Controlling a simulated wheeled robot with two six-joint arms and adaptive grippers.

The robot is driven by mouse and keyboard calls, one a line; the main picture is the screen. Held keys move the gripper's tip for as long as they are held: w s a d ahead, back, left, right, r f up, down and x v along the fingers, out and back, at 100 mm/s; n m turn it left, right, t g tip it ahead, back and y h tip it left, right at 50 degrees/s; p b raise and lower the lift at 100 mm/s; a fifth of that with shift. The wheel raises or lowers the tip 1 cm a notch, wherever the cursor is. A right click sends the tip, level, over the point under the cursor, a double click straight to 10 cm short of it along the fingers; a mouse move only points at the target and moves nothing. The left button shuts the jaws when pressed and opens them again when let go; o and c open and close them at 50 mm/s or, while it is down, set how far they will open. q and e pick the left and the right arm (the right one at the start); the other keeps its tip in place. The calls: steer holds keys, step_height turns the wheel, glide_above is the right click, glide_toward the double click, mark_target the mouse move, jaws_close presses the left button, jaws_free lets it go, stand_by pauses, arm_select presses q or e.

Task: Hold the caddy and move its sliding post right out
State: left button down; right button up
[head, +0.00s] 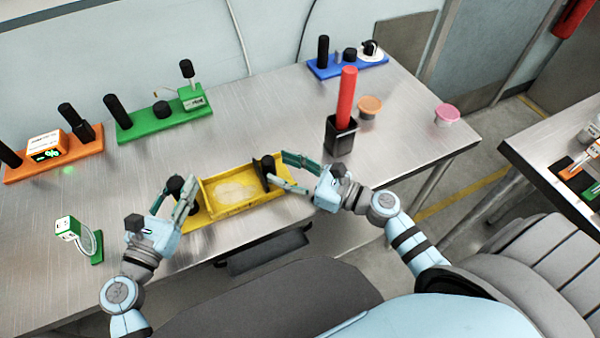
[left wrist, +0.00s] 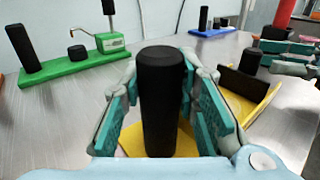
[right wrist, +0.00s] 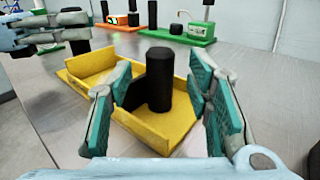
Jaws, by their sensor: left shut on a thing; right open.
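The yellow caddy (head: 240,208) is a low-walled tray on the steel table, in front of me. My left gripper (head: 180,190) is shut on the black upright post at its left end; that post (left wrist: 162,100) stands between the fingers in the left wrist view. The sliding post (head: 268,163), black with a dark plate (right wrist: 131,94) beside it, stands at the caddy's right end. My right gripper (head: 287,172) is open just right of it. In the right wrist view the sliding post (right wrist: 160,80) shows between the spread fingers, with clear gaps on both sides.
A black cup with a red stick (head: 346,100) stands behind my right gripper, with orange (head: 369,107) and pink (head: 447,115) tubs beyond. Green (head: 165,122), orange (head: 55,160) and blue (head: 345,65) bases line the back. A small green stand (head: 92,245) is left. Table right of the caddy is clear.

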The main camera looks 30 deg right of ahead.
steer(key=v, duration=0.7)
steer(key=shift+s+d, duration=0.2)
steer(key=shift+s, duration=0.05)
arm_select(q)
steer(key=c, duration=1.1)
jaws_free()
steer(key=shift+r, duration=0.1)
arm_select(e)
steer(key=shift+r, duration=0.1)
arm_select(q)
step_height(320, 180, up, 8)
steer(key=p, duration=0.8)
steer(key=shift+f, duration=0.35)
arm_select(e)
step_height(320, 180, up, 8)
